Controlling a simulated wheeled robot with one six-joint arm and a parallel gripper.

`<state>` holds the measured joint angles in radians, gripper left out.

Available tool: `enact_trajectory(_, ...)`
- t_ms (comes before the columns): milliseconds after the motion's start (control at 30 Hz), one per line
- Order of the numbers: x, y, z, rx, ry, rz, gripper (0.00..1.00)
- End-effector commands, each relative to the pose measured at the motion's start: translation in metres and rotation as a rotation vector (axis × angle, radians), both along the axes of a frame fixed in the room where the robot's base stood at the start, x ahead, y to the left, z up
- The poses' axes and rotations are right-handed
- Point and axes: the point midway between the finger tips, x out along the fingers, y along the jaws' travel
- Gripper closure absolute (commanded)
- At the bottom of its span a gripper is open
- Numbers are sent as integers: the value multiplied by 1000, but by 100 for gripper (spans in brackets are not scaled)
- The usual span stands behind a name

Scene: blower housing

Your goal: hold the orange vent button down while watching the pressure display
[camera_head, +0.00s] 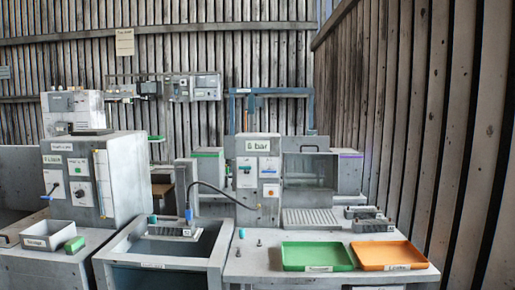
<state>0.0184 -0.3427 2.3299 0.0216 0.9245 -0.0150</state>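The orange vent button (271,191) is a small orange spot on a white plate, low on the front of the grey middle cabinet (243,200). Nothing covers the button or the display. I cannot tell whether the button is pressed in. My gripper is not in this view.
A dark hose (222,190) arcs from the cabinet to a brush-like block over an open basin (215,254). A green tray (316,256) and an orange tray (389,255) lie on the right bench. Bench space before the cabinet holds small pegs.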

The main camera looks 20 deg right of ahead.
Motion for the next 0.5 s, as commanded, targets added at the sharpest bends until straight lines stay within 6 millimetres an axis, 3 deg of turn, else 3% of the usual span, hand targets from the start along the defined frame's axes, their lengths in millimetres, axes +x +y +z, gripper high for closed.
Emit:
enact_trajectory(300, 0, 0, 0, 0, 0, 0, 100)
enact_trajectory(500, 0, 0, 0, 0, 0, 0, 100)
